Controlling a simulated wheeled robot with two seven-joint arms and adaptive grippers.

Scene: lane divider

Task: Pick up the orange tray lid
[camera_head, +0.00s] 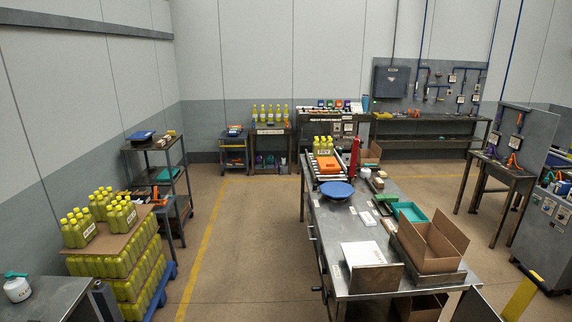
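A flat orange piece that looks like the tray lid (328,165) lies on the far part of the long grey worktable, behind a round blue lid (336,190). Yellow-green bottles (323,145) stand just behind the orange piece. It is small in the picture, so I cannot tell whether it rests on a tray. Neither of my grippers shows in the head view.
The grey worktable (345,223) carries an open cardboard box (432,243) and a teal tray (410,212). A bottle-loaded pallet (162,287) and a shelf rack (183,190) stand left. The floor (240,235) between is clear, with a yellow line.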

